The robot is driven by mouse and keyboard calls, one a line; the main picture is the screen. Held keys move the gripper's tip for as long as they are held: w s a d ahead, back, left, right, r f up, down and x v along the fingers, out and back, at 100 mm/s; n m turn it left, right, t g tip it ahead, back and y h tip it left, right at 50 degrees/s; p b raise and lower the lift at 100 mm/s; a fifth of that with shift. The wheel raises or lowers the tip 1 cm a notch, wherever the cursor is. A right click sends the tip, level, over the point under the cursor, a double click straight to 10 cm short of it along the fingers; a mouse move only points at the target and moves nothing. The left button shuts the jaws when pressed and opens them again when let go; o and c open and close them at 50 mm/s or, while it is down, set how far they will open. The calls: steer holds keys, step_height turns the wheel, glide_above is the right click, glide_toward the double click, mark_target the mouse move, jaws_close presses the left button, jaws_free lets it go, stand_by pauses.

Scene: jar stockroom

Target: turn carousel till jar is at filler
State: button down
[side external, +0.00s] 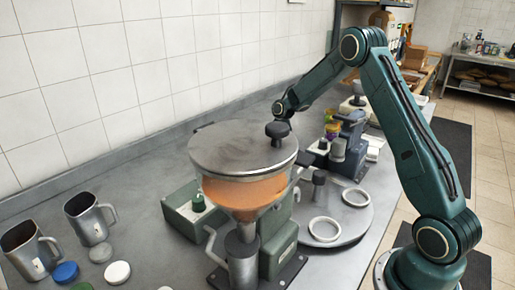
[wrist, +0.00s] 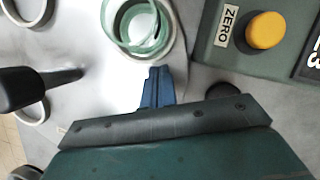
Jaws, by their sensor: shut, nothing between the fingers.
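The carousel (side external: 345,213) is a grey disc with white rings and a dark upright knob (side external: 318,182), right of the filler (side external: 242,192). The filler is a hopper of orange contents under a steel lid, with a spout below. In the wrist view, an empty clear jar (wrist: 131,45) with a greenish rim stands in a white ring on the pale disc (wrist: 103,80). My gripper (wrist: 157,70) is shut and empty, its blue fingertips just below that ring; touching or apart is unclear. A dark handle (wrist: 38,88) is to its left. The hopper hides my gripper and the jar in the side view.
A green box with a ZERO label and yellow button (wrist: 266,30) stands close right of my fingers. Two steel jugs (side external: 90,219) and several loose lids (side external: 117,272) are at the left of the bench. A dark machine (side external: 350,145) stands behind the carousel.

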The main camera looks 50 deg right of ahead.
steer(key=shift+a+n, duration=0.4)
steer(key=shift+a, duration=0.1)
steer(key=shift+s+a+n+g, duration=0.2)
steer(key=shift+a+n, duration=0.2)
steer(key=shift+a, duration=0.05)
steer(key=shift+s+a+n+g, duration=0.15)
steer(key=shift+a+n+g, duration=0.05)
steer(key=shift+a+n, duration=0.25)
steer(key=shift+s+a+n+g+h, duration=0.2)
steer(key=shift+s+a+n+h, duration=0.15)
steer(key=shift+a+n, duration=0.4)
steer(key=shift+s+a+n+g+h, duration=0.25)
steer(key=shift+s+a+n, duration=0.15)
steer(key=shift+a+n, duration=0.3)
steer(key=shift+s+a+n+g+h, duration=0.25)
steer(key=shift+s+a+n+h, duration=0.25)
steer(key=shift+s+a+n, duration=1.25)
steer(key=shift+s+n, duration=0.05)
steer(key=shift+s, duration=0.2)
steer(key=shift+w, duration=0.1)
